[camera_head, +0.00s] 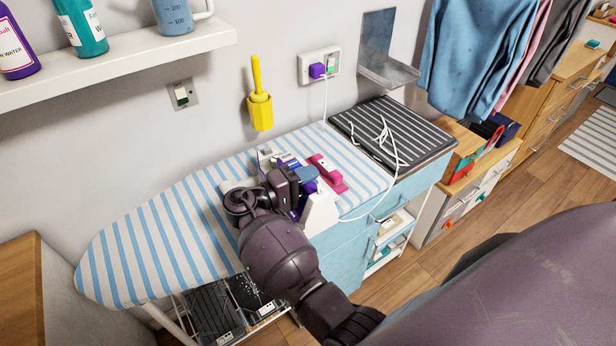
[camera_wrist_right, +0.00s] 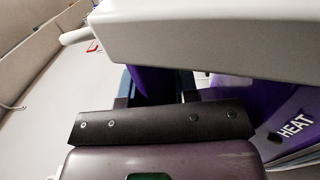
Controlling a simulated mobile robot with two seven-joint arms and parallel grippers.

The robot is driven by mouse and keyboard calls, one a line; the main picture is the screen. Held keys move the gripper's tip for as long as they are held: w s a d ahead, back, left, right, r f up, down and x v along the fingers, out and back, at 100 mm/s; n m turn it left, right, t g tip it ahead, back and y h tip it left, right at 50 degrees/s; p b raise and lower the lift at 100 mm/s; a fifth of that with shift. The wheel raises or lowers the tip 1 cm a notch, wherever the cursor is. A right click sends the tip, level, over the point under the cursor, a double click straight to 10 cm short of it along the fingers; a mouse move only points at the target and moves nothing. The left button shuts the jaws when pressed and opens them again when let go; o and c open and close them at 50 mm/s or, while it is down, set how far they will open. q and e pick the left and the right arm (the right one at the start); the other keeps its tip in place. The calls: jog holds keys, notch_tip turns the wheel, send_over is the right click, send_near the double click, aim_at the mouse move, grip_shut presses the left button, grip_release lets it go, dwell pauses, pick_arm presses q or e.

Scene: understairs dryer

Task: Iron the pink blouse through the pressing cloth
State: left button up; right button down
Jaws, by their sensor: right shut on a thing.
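My right gripper (camera_head: 294,186) is over the striped ironing board (camera_head: 150,240), shut on the purple and white iron (camera_head: 318,212). In the wrist view the iron's purple side with the word HEAT (camera_wrist_right: 294,128) shows beside the dark jaw, and a pale part of it spans the top. The arm hides much of the iron and what lies under it. A pale patch (camera_head: 232,186) shows left of the gripper; I cannot tell if it is the pressing cloth. I see no pink blouse on the board; a pink garment (camera_head: 525,45) hangs at upper right. My left gripper is out of view.
A magenta object (camera_head: 328,173) stands right of the gripper. The iron's white cord (camera_head: 325,100) runs to a wall socket (camera_head: 318,66). A dark striped mat (camera_head: 375,125) lies at the board's right. A yellow holder (camera_head: 260,110) hangs behind. The board's left part is clear.

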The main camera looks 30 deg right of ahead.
jog(key=shift+s+r, duration=0.1)
jog(key=shift+r, duration=0.05)
jog(key=shift+s, duration=0.25)
jog(key=shift+a+f, duration=0.15)
jog(key=shift+f, duration=0.05)
